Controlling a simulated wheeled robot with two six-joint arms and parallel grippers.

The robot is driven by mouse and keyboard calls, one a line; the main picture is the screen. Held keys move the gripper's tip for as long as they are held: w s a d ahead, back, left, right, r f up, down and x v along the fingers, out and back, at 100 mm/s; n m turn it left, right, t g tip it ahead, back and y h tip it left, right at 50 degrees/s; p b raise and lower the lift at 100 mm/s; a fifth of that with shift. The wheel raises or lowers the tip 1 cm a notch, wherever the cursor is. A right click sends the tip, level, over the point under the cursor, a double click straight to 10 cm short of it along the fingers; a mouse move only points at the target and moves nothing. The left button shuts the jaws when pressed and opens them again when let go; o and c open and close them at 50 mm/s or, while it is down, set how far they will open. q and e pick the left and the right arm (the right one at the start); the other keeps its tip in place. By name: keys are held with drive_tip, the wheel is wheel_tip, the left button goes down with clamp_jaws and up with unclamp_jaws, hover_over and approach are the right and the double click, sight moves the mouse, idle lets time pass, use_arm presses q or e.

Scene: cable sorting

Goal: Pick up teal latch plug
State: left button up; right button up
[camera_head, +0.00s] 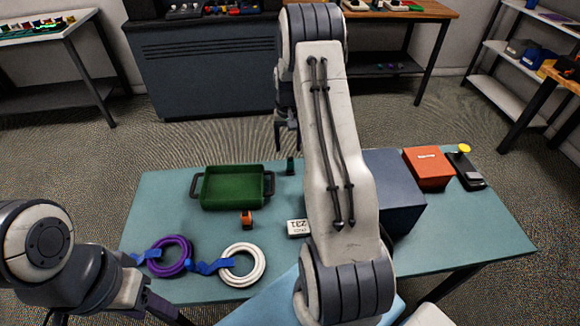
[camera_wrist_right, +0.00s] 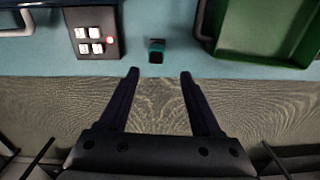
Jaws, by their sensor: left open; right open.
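The teal latch plug (camera_head: 290,165) is a small dark block on the table near its far edge, just right of the green tray. In the right wrist view the plug (camera_wrist_right: 156,52) has a dark top and a teal end. My right gripper (camera_wrist_right: 160,73) is open and empty. The plug shows just beyond its fingertips, roughly centred between them and not touched. In the head view my right gripper (camera_head: 287,135) hangs past the far table edge, partly hidden by my arm. My left gripper (camera_head: 115,312) is low at the left, open, its tips cut off by the frame.
The green tray (camera_head: 203,205) stands beside the plug. A dark box with white buttons (camera_wrist_right: 82,48) is on the plug's other side. Purple (camera_head: 187,262) and white (camera_head: 262,262) cable coils, an orange-black plug (camera_head: 247,218) and an orange box (camera_head: 427,168) also lie on the table.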

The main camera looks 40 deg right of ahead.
sight(291, 160)
wheel_tip(291, 160, down, 3)
drive_tip(key=shift+a+f, duration=0.1)
drive_tip(key=f, duration=0.2)
drive_tip(key=s+f+p, duration=0.1)
drive_tip(key=f, duration=0.1)
drive_tip(key=shift+s, duration=0.15)
drive_tip(key=shift+f, duration=0.6)
clamp_jaws()
